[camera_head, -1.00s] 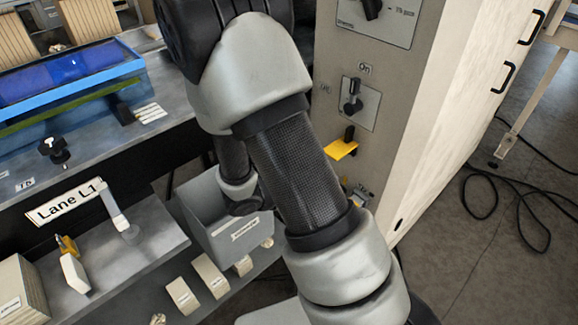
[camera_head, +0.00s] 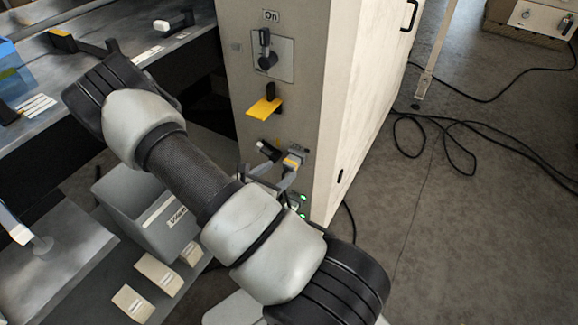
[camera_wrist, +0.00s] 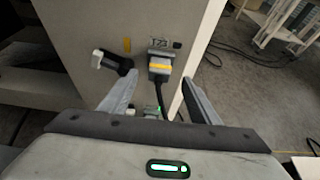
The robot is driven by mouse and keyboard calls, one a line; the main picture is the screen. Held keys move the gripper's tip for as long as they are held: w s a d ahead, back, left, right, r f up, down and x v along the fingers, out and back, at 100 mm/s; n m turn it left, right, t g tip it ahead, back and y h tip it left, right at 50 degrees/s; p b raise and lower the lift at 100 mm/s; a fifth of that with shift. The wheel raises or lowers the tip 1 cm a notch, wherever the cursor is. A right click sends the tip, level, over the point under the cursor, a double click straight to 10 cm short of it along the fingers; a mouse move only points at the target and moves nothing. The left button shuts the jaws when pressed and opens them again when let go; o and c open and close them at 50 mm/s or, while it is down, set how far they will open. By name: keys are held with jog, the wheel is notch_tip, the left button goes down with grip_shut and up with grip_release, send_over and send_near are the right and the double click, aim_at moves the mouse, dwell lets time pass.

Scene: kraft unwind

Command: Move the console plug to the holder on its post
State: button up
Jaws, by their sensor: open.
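The console plug (camera_wrist: 160,66) is a grey block with a yellow band, seated at a labelled spot low on the grey cabinet face. A black cable hangs from it. It also shows in the head view (camera_head: 294,161). My gripper (camera_wrist: 158,77) is open, with its two fingers on either side of the plug in the wrist view; I see no contact. In the head view my arm partly hides the gripper. A black peg with a white end (camera_wrist: 108,61) sticks out to the left of the plug; I cannot tell whether it is the holder on its post.
A yellow ledge with a black knob (camera_head: 265,104) juts from the cabinet (camera_head: 350,90) above the plug. A rotary switch (camera_head: 266,58) sits higher. A grey bin (camera_head: 150,205) stands to the left. Loose black cable (camera_head: 440,125) lies on the open floor at right.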

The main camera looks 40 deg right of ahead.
aim_at(288, 165)
jog(key=b+x, duration=0.1)
jog(key=x, duration=0.7)
jog(key=shift+w, duration=0.1)
jog(key=c, duration=1.4)
jog(key=shift+o, duration=0.2)
jog(key=shift+a, duration=0.2)
jog(key=shift+s+a, duration=0.4)
jog(key=shift+a, duration=0.5)
jog(key=shift+s+a, duration=0.4)
jog(key=shift+a, duration=0.5)
jog(key=shift+s+a, duration=0.4)
jog(key=shift+a, duration=0.5)
